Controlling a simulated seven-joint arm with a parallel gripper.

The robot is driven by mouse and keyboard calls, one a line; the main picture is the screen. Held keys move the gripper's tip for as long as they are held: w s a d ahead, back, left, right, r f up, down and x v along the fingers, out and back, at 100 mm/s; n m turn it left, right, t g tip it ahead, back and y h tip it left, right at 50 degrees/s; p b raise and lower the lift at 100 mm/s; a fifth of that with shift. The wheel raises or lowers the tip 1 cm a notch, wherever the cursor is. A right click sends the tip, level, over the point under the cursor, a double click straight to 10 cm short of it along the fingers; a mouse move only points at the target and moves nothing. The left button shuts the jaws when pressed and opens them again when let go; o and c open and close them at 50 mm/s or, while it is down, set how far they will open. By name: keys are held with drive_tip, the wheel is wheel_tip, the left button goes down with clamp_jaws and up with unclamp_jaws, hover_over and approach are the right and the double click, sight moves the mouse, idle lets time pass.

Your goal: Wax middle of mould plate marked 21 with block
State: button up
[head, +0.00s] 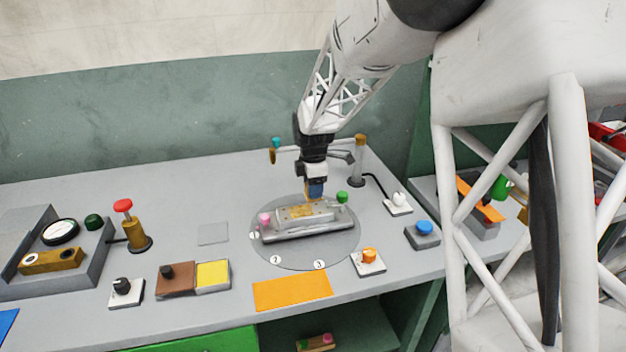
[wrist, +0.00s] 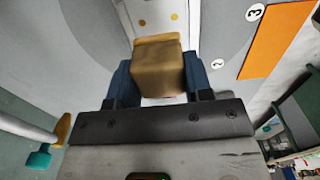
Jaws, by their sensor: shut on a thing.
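The mould plate (head: 292,235) is a pale grey bar lying on a round grey turntable (head: 335,250), with a pink knob at its left end and a green knob at its right. A tan patch shows on its top; I cannot read any 21. My gripper (head: 315,190) points down over the plate, its blue fingers shut on a tan block (wrist: 158,72). In the wrist view, the block fills the space between the fingers (wrist: 158,84) and hides part of the plate (wrist: 152,14). I cannot tell whether the block touches the plate.
An orange mat (head: 292,291) lies in front of the turntable. A white box with an orange knob (head: 369,258) and a blue button box (head: 422,235) stand to the right. A post (head: 358,160) stands behind.

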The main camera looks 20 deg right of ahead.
sight(297, 212)
wheel_tip(297, 212, down, 3)
drive_tip(key=shift+f, duration=0.15)
drive_tip(key=shift+a+f, duration=0.5)
drive_tip(key=shift+a, duration=0.05)
drive_tip(key=shift+c, duration=0.2)
drive_tip(key=shift+a, duration=3.25)
drive_tip(key=shift+d+f, duration=0.1)
drive_tip(key=shift+d, duration=3.75)
drive_tip(key=shift+a, duration=3.85)
drive_tip(key=shift+d, duration=3.5)
drive_tip(key=shift+d+r, duration=0.15)
drive_tip(key=shift+r, duration=0.5)
drive_tip(key=shift+d+r, duration=0.15)
drive_tip(key=shift+r, duration=3.3)
